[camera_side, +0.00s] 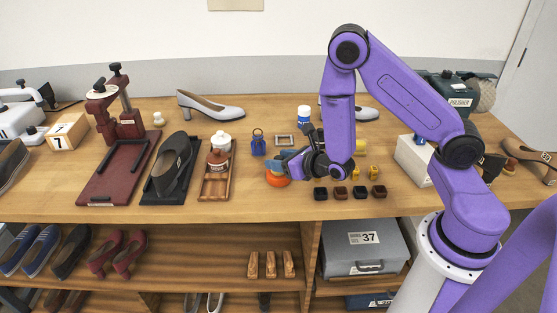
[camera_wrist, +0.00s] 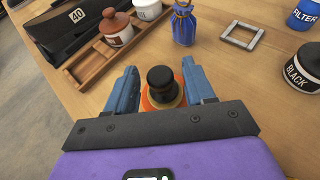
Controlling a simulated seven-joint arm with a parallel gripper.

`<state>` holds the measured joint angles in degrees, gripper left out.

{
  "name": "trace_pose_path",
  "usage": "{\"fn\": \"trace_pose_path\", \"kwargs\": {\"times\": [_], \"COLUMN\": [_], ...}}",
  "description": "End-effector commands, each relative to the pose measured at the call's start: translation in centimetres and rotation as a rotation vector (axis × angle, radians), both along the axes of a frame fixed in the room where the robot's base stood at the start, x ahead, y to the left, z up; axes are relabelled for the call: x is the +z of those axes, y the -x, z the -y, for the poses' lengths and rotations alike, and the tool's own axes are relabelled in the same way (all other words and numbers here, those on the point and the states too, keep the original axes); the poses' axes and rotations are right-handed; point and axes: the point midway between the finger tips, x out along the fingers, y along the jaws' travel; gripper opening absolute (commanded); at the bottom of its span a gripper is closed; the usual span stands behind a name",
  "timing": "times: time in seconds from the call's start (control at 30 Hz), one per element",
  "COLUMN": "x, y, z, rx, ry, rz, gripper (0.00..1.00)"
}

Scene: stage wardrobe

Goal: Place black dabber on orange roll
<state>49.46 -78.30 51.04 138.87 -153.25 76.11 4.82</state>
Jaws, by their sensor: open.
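The orange roll (camera_wrist: 148,103) lies on the workbench, and its rounded side shows in the side view (camera_side: 278,179). The black dabber (camera_wrist: 161,82), with a round knob top, appears to sit on the orange roll, upright. A tan rim shows around its base. My gripper (camera_wrist: 160,86) is open, with one blue finger on each side of the dabber and clear gaps to both. In the side view my gripper (camera_side: 291,160) is low over the roll and hides the dabber. The lower contact between dabber and roll is partly hidden.
A wooden tray (camera_wrist: 95,60) with a brown-and-white jar (camera_wrist: 116,27) stands nearby. A blue bottle-like item (camera_wrist: 184,25), a grey square frame (camera_wrist: 242,36) and a jar marked BLACK (camera_wrist: 300,70) are beyond. Several small dark blocks (camera_side: 340,193) line the front edge.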

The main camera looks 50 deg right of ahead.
Motion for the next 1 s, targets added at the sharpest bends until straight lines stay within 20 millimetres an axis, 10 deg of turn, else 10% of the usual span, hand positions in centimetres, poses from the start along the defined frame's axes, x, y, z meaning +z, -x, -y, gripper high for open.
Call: {"fn": "trace_pose_path", "kwargs": {"times": [0.23,1.0], "x": [1.7,3.6], "y": [4.0,5.7], "z": [0.1,0.6], "rx": [0.003,-0.053], "ry": [0.001,-0.008], "rz": [0.001,0.025], "gripper": [0.53,0.53]}}
